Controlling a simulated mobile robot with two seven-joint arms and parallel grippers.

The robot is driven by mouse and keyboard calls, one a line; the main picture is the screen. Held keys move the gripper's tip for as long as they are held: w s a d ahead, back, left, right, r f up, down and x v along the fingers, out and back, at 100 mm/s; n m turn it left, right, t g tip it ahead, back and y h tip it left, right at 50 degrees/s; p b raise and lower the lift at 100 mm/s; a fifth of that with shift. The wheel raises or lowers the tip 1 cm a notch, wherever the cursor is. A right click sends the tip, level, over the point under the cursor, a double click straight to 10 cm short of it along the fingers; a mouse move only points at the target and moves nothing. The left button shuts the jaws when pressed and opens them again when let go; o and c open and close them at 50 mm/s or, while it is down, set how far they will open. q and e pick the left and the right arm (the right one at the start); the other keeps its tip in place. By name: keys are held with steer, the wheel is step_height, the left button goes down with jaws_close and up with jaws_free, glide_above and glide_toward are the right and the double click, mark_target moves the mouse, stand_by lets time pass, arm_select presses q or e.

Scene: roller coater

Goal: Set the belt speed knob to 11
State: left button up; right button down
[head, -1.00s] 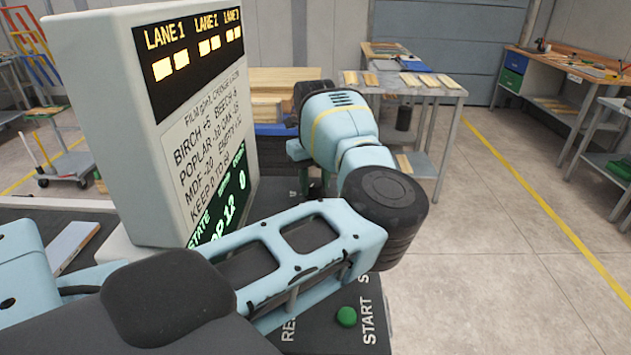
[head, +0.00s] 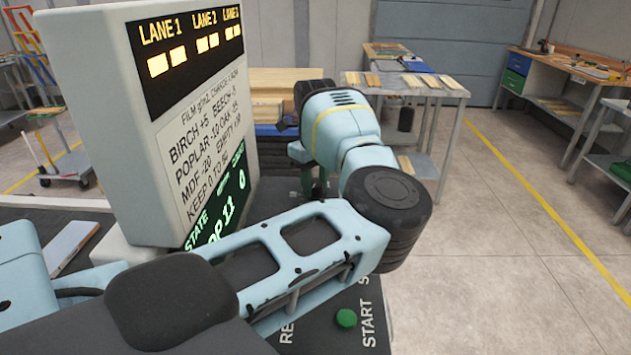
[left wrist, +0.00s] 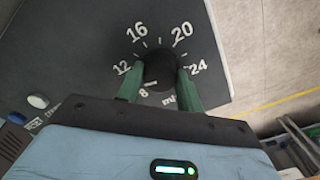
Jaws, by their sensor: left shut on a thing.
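The belt speed knob (left wrist: 161,66) is a round black dial in the left wrist view, ringed by white numbers 8, 12, 16, 20 and 24. My left gripper (left wrist: 160,72) is shut on it, one green finger on each side. The pointer is not clearly readable between the fingers. In the head view, the green screen (head: 221,208) on the pale panel (head: 95,120) reads 11 beside a 0, with the state word partly hidden by my arm. The knob cannot be made out in the head view. My right gripper is not in view.
A green START button (head: 346,318) sits on the dark console below my left arm. A white button (left wrist: 38,101) and a blue button (left wrist: 17,118) show in the wrist view. Workbenches (head: 405,87) stand behind; the floor at right is open.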

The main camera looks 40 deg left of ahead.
mark_target(316, 183)
arm_select(q)
steer(key=o, duration=1)
steer(key=shift+r, duration=3.9)
